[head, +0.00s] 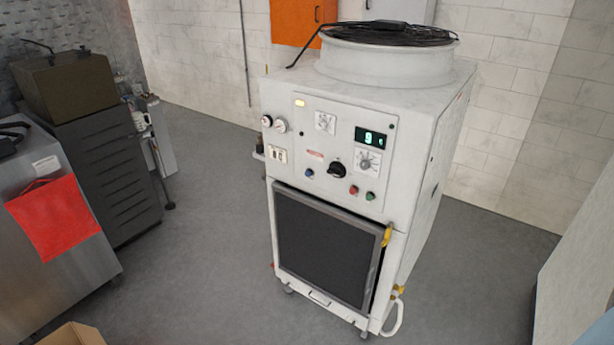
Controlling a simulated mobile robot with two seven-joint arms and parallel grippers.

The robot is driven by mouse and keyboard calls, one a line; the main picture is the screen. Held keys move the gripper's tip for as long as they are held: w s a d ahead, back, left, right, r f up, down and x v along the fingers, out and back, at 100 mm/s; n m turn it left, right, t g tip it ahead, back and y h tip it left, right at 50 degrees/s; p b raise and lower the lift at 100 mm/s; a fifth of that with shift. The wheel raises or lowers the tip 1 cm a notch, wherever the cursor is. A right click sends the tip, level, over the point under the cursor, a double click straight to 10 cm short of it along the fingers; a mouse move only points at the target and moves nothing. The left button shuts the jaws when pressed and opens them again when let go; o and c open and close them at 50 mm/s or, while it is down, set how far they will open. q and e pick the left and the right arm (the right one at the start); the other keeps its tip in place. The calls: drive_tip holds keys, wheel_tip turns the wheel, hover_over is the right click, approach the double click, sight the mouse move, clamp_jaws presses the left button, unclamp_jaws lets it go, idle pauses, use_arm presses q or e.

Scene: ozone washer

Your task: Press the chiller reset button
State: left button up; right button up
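The white chiller (420,150) stands upright on the floor right of centre in the head view, its front panel (310,125) facing me. Low on the panel are a blue button (309,173), a black rotary knob (337,169), a red button (353,190) and a green button (370,196). The labels are too small to read, so I cannot tell which is the reset button. Neither of my grippers is in view.
A steel cabinet (70,275) with a red cloth (54,217) and a dark drawer unit (112,180) stand at left. A cardboard box (75,335) is at the bottom left. A pale panel (580,260) stands at right. The grey floor (205,270) before the chiller is clear.

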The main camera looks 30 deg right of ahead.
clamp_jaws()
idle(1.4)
